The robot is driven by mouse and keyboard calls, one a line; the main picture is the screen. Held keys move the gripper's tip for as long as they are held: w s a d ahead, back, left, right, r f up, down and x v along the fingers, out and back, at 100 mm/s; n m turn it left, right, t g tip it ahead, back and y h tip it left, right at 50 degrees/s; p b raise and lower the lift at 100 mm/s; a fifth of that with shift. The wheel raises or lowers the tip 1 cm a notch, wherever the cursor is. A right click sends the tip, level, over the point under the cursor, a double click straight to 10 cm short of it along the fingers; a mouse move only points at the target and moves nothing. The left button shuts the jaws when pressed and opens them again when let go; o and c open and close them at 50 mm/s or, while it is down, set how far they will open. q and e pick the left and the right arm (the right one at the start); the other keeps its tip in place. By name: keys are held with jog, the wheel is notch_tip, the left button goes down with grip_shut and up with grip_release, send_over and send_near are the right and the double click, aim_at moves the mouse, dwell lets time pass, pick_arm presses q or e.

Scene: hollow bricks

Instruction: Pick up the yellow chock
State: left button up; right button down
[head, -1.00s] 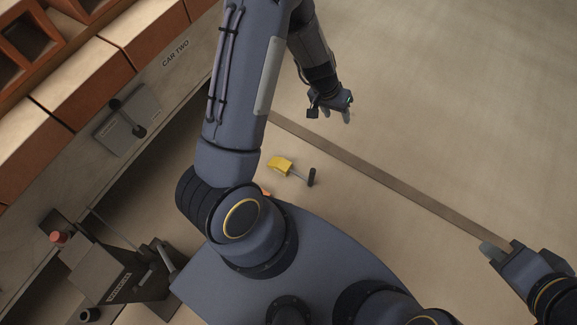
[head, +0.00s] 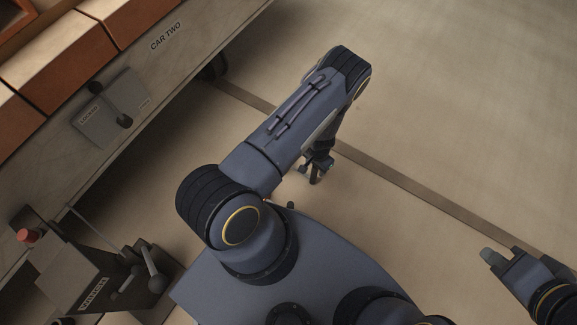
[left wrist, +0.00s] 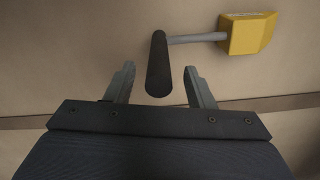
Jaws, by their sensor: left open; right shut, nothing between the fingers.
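The yellow chock (left wrist: 247,33) lies on the floor at the upper right of the left wrist view. A thin grey rod (left wrist: 197,39) joins it to a black handle (left wrist: 158,65). My left gripper (left wrist: 159,70) is open, and in that view the handle appears between its two fingers, nearer the left one. How far the handle is below the fingers is hard to tell. In the head view my left gripper (head: 309,173) points down at the floor, and my arm hides the chock. My right gripper (head: 490,256) is shut and empty at the lower right.
The car side marked CAR TWO (head: 166,36) carries brown bricks (head: 70,57) and a lever plate (head: 108,110) at the left. A dark lever box (head: 97,275) stands at the lower left. A brown strip (head: 420,190) crosses the floor. The upper right floor is clear.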

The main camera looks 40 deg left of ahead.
pick_arm(q)
notch_tip(320, 180, down, 4)
jog(key=shift+r+b, duration=0.15)
jog(key=shift+b, duration=0.45)
grip_shut()
jog(key=shift+r, duration=0.1)
dwell(0.9)
